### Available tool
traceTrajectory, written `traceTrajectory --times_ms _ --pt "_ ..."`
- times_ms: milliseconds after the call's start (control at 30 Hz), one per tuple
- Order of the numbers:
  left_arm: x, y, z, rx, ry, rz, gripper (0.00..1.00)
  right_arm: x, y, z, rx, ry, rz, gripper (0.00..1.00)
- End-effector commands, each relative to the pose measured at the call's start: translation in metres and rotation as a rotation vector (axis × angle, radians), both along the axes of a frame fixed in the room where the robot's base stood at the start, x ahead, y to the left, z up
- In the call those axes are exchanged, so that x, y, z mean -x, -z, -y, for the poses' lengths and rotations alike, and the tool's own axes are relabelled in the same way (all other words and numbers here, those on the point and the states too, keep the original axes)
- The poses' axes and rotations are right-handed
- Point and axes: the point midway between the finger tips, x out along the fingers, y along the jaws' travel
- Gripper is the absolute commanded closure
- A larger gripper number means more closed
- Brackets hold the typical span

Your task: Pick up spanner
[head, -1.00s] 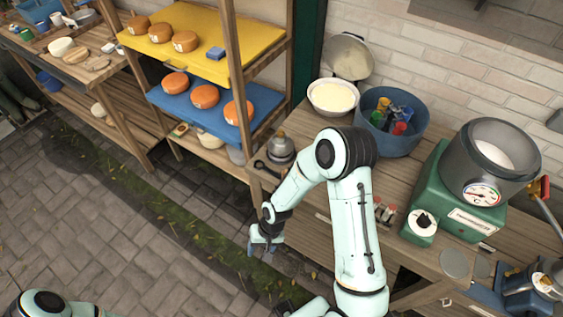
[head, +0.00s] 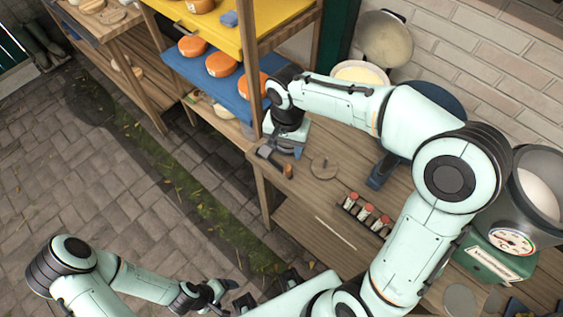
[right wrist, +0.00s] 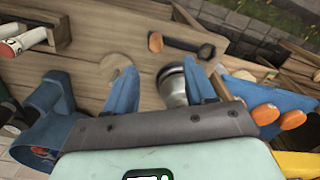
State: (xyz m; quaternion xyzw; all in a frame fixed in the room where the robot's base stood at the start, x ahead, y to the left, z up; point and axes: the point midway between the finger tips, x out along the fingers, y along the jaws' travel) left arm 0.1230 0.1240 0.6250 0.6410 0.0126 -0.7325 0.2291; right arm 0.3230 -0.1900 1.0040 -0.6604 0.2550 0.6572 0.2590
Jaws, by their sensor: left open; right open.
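A dark tool with a ring-shaped end and an orange-brown tip (head: 268,153) lies on the bench's left end; it looks like the spanner, though I cannot be sure. It also shows at the top of the right wrist view (right wrist: 188,42). My right gripper (head: 287,148) is over the bench just beside it. In the right wrist view the open jaws (right wrist: 160,88) have a metal pot-like object (right wrist: 172,86) between or below them, close to the right finger; contact cannot be told. The tool lies beyond the fingertips. My left gripper (head: 225,295) is open and empty, low over the paving.
A round wooden disc (head: 323,168) and a rack of red-capped jars (head: 367,212) lie on the bench (head: 320,195). A blue shelf (head: 190,68) with orange cheeses stands close at the left. A white bowl (head: 360,74) and a green scale (head: 497,257) are further right.

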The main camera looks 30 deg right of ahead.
Motion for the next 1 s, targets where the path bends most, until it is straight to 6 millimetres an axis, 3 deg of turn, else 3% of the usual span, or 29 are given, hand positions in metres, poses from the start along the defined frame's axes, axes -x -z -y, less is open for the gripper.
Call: traceTrajectory --times_ms 33,233,467,800,1000 --pt "0.002 0.003 0.000 0.000 0.000 -0.002 0.19 0.002 0.014 0.000 0.000 0.000 -0.008 0.45" --pt "0.005 0.007 0.000 0.000 0.000 -0.006 0.19 0.001 0.050 0.001 0.000 0.000 -0.007 0.45" --pt "0.005 0.008 0.000 0.000 0.000 -0.006 0.19 0.001 0.066 0.001 0.000 -0.001 -0.004 0.45" --pt "0.005 0.008 0.000 0.000 0.000 -0.006 0.19 0.003 0.111 0.007 -0.001 -0.001 -0.004 0.45" --pt "0.005 0.008 0.000 0.000 0.000 -0.006 0.19 0.003 0.115 0.007 -0.001 -0.002 -0.002 0.45"
